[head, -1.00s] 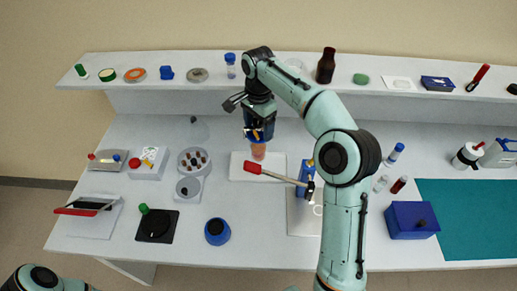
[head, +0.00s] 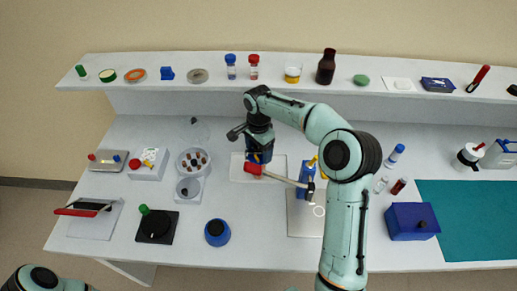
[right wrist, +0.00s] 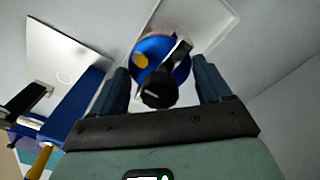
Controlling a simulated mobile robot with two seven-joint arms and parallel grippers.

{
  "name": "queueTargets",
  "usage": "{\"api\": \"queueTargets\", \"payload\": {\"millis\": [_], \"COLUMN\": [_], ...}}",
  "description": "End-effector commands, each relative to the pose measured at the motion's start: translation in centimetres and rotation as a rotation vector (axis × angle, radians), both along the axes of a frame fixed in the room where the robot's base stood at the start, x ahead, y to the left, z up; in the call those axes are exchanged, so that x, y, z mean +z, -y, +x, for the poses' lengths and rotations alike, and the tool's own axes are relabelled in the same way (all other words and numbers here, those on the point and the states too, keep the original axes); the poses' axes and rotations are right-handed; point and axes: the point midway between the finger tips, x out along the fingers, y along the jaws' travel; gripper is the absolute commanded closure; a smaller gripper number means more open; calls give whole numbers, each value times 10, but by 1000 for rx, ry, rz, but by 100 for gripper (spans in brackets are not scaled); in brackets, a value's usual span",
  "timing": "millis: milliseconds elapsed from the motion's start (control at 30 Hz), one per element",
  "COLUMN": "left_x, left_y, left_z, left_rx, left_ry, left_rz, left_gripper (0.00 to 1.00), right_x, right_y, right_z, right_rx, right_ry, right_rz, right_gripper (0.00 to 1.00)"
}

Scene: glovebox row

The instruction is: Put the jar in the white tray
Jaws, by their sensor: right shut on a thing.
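My right gripper (head: 258,158) points down over the white tray (head: 238,172) at the middle of the bench. In the right wrist view, the right gripper (right wrist: 160,84) is shut on the jar, whose round blue top (right wrist: 151,50) shows between the fingers. A yellow spot and a black knob-like part show over that top. The tray's rim (right wrist: 222,36) shows behind it. In the head view a red handle covers the jar's lower part, so I cannot tell whether it touches the tray. My left gripper is out of view.
The bench in front of the tray is partly clear.

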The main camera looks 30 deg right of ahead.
Motion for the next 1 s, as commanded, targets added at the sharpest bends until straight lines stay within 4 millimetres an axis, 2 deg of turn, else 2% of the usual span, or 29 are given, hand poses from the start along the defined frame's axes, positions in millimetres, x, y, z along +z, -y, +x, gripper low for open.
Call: {"api": "queueTargets", "payload": {"millis": [133, 167, 200, 433, 567, 667, 1000], "left_x": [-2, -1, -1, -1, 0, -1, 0], "left_y": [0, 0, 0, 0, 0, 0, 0], "left_z": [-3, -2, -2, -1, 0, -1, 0], "left_rx": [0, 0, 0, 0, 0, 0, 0], "left_ry": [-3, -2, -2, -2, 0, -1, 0], "left_rz": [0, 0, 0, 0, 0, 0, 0], "left_gripper": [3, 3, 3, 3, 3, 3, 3], "right_x": [-4, -4, -3, -3, 6, 22, 94], "right_y": [-1, 0, 0, 0, 0, -1, 0], "right_z": [0, 0, 0, 0, 1, 1, 1], "right_rx": [1, 1, 1, 0, -1, 0, 0], "right_ry": [1, 0, 0, 0, 3, 5, 5], "right_rz": [0, 0, 0, 0, -1, 0, 0], "right_gripper": [90, 13, 0, 0, 0, 0, 0]}}
